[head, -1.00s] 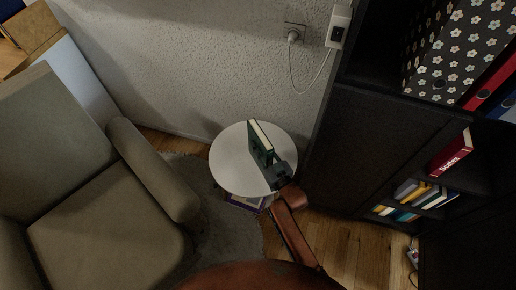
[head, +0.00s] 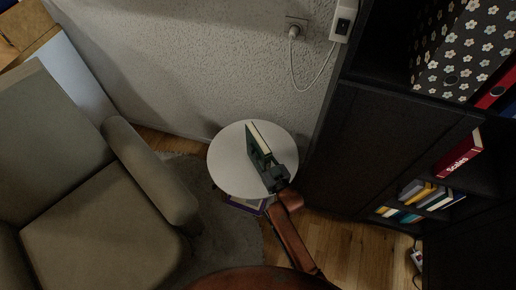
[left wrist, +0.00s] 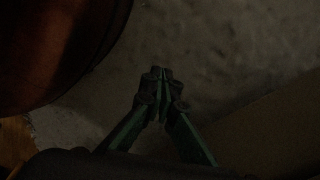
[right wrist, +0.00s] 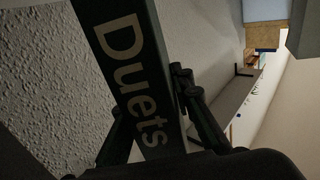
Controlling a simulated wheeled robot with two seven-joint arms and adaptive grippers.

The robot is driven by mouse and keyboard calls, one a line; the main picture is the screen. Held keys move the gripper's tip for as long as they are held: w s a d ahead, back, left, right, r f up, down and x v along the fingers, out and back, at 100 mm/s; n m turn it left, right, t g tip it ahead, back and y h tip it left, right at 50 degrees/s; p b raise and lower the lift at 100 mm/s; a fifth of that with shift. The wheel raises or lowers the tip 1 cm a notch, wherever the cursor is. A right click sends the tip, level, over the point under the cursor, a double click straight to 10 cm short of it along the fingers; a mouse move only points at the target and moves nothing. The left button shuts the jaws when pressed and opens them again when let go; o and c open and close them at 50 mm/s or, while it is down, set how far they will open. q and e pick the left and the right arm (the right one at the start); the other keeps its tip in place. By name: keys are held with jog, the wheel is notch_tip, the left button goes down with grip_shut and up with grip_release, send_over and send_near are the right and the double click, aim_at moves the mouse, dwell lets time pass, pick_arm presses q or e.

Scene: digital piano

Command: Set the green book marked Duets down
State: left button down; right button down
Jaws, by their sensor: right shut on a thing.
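The dark green book (head: 256,142) stands upright at the round white side table (head: 228,172), held over or on its top; I cannot tell if its lower edge touches. My right gripper (head: 269,172) is shut on the book's near end. In the right wrist view the book's spine (right wrist: 128,75) reads "Duets" and lies between the fingers. My left gripper (left wrist: 160,82) shows in the left wrist view with its fingertips together and nothing seen between them, above the grey rug.
An olive armchair (head: 85,215) stands left of the table. A dark shelf unit (head: 375,150) stands close on the right, with a red "Scales" book (head: 459,154) and several small books. A purple-edged item (head: 244,204) lies below the tabletop.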

jog(key=c, duration=2.1)
grip_release()
jog(key=shift+f, duration=0.1)
jog(key=o, duration=0.4)
